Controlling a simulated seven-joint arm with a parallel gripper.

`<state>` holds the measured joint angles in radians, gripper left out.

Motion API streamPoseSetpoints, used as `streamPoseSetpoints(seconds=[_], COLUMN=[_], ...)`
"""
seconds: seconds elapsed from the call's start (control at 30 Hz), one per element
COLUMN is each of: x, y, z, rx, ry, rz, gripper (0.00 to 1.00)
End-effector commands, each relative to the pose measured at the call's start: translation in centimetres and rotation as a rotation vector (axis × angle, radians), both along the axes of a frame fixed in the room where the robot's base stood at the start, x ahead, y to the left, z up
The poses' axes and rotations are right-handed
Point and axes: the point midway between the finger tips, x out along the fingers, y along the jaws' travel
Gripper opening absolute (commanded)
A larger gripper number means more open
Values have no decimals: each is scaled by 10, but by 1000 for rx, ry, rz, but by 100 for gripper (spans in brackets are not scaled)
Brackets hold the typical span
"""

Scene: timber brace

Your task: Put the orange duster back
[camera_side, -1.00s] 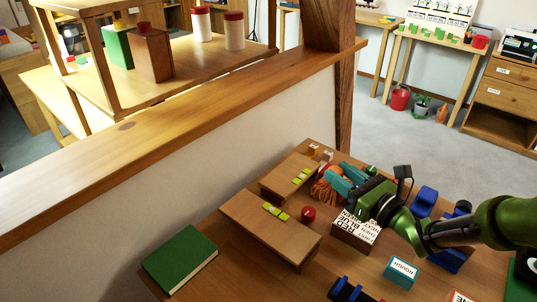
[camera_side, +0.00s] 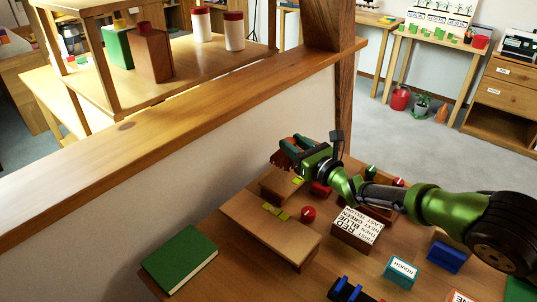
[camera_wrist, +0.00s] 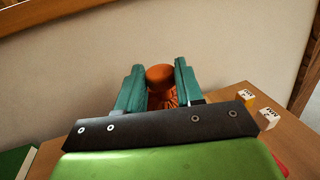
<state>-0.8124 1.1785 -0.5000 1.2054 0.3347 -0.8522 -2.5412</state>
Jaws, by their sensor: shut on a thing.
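The orange duster (camera_wrist: 160,74) is between the teal fingers of my gripper (camera_wrist: 159,88) in the wrist view. Its rounded orange top stands between the fingertips, with folded orange material below. In the side view my gripper (camera_side: 290,148) is shut on the duster (camera_side: 279,161), at the far back corner of the table, close to the low wall. Only a dark reddish fringe of the duster shows beside the fingers there. I cannot tell whether it touches the table. No holder for the duster is clearly visible.
Two low wooden stands, a small one (camera_side: 276,185) and a longer one (camera_side: 262,232), are near the gripper. A red knob (camera_side: 309,213), a lettered box (camera_side: 354,230) and a green book (camera_side: 180,259) are on the table. Small labelled blocks (camera_wrist: 267,119) lie right of the gripper.

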Motion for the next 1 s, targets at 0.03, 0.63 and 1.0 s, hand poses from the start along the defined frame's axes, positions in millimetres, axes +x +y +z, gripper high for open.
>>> streamPoseSetpoints(seconds=[0.03,0.63,1.0], x=[0,-1,-1], y=[0,0,0], z=[-6,-37,-36], rx=[-1,-1,-1], ry=[2,0,1], rz=[0,0,0], gripper=[5,38,62])
